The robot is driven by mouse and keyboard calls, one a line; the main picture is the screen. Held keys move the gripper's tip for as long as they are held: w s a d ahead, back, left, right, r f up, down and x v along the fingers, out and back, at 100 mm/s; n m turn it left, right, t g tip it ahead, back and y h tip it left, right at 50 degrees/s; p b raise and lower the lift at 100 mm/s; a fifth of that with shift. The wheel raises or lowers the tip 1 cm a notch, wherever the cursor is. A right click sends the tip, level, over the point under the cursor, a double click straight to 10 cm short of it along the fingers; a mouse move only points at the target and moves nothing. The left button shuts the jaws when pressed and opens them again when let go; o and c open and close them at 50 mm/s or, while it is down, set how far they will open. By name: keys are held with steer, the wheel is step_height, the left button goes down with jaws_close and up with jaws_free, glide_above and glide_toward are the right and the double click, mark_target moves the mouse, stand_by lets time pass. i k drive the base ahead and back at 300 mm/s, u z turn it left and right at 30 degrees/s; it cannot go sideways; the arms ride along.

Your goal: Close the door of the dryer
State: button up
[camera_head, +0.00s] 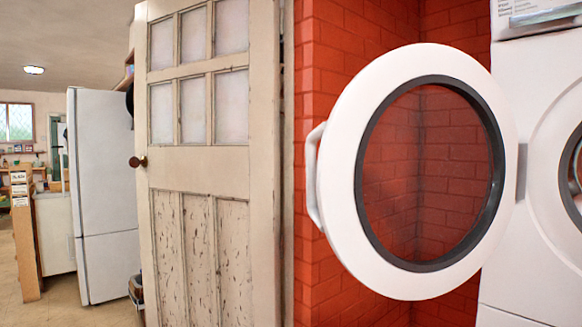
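The dryer door (345,235) is a round white ring with a dark inner rim and a clear window. It stands wide open, swung out to the left of the dryer. Its white handle (313,178) is on the left edge, away from the hinge (521,172) on the right. The white dryer body (530,75) is at the right edge of the view, and its round opening is cut off by the frame. My gripper is not in view.
A worn beige panelled door (215,165) stands to the left of the red brick wall (340,40). A white fridge (103,190) and a counter are further back left. Some tiled floor (70,310) shows at lower left.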

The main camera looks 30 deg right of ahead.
mark_target(333, 181)
steer(key=i, duration=1.1)
steer(key=z, duration=1.5)
steer(key=k, duration=0.45)
steer(key=z, duration=0.65)
